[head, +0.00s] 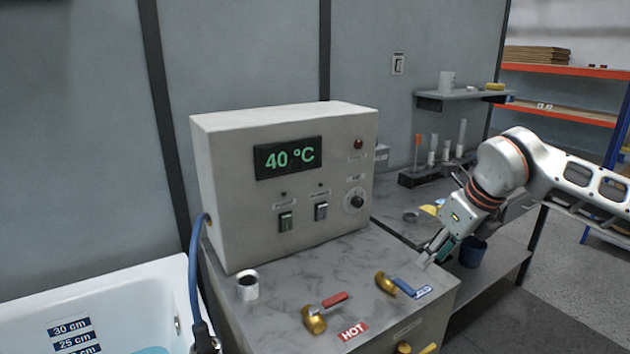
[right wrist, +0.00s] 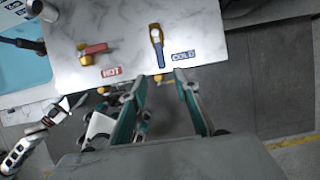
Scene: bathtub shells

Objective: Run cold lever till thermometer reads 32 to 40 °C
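The thermometer display (head: 287,158) on the grey box reads 40 °C. The cold lever (head: 403,286) has a blue handle on a brass valve, beside the COLD label; in the right wrist view the cold lever (right wrist: 157,46) points toward my right gripper. The hot lever (head: 335,300) has a red handle and lies sideways above the HOT label. My right gripper (head: 428,260) is near the cold lever, beside the cabinet's right edge. In the right wrist view its fingers (right wrist: 160,78) are apart and empty. My left gripper (right wrist: 58,112) shows small at the left; its fingers are unclear.
The white bathtub (head: 95,285) with bluish water stands at the left, with a depth scale on its wall. A blue hose (head: 197,270) runs down the box's left side. A side bench (head: 395,195) with labware stands behind my right arm.

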